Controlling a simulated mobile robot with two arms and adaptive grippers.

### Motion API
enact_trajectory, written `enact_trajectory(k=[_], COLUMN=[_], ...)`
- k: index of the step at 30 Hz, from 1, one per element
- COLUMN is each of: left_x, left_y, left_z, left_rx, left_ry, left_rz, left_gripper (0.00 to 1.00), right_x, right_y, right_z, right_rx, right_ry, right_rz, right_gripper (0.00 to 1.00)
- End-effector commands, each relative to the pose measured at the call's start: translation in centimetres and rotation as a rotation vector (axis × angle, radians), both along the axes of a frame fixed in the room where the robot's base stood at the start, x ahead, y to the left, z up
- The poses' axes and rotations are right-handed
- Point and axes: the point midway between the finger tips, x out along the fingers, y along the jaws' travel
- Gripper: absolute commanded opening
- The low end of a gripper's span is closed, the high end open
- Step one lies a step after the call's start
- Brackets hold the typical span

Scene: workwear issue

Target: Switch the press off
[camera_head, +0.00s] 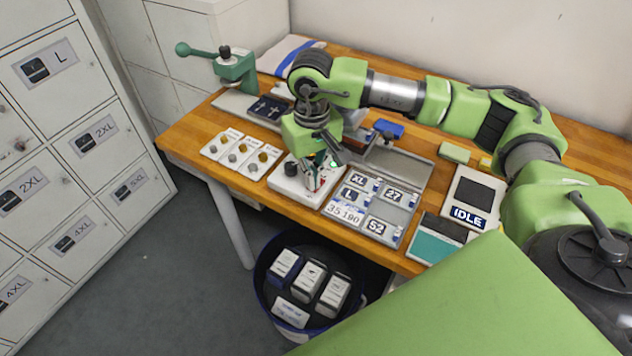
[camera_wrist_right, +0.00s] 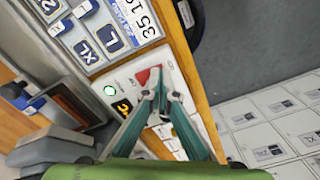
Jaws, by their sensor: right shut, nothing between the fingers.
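A white control box (camera_head: 288,186) sits near the table's front edge, with a black knob (camera_head: 290,167) and a lit green lamp (camera_head: 333,163). My right gripper (camera_head: 320,180) is shut and empty, pointing down over the box. Its fingertips (camera_wrist_right: 160,94) appear beside the red switch; whether they touch it I cannot tell. A grey plate with a blue handle (camera_head: 390,129) stands behind. My left gripper is out of view.
A green lever tool (camera_head: 235,68) stands at the back left. A tray of labelled tiles (camera_head: 408,212) lies right of the box, and a device reading IDLE (camera_head: 469,216) further right. A round bin (camera_head: 262,270) stands below the table edge. Lockers (camera_head: 75,200) line the left.

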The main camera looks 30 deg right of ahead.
Motion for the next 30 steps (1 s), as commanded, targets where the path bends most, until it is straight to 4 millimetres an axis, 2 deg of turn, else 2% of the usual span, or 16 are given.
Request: enact_trajectory(k=[19, 30], left_x=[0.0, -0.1], left_y=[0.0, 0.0], left_z=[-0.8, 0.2], left_rx=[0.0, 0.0], left_ry=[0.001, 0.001], left_rz=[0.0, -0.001], left_gripper=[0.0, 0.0], right_x=[0.0, 0.0], right_y=[0.0, 0.0], right_z=[-0.8, 1.7], right_rx=[0.0, 0.0], right_ry=[0.0, -0.001], right_rz=[0.0, 0.0], right_gripper=[0.0, 0.0])
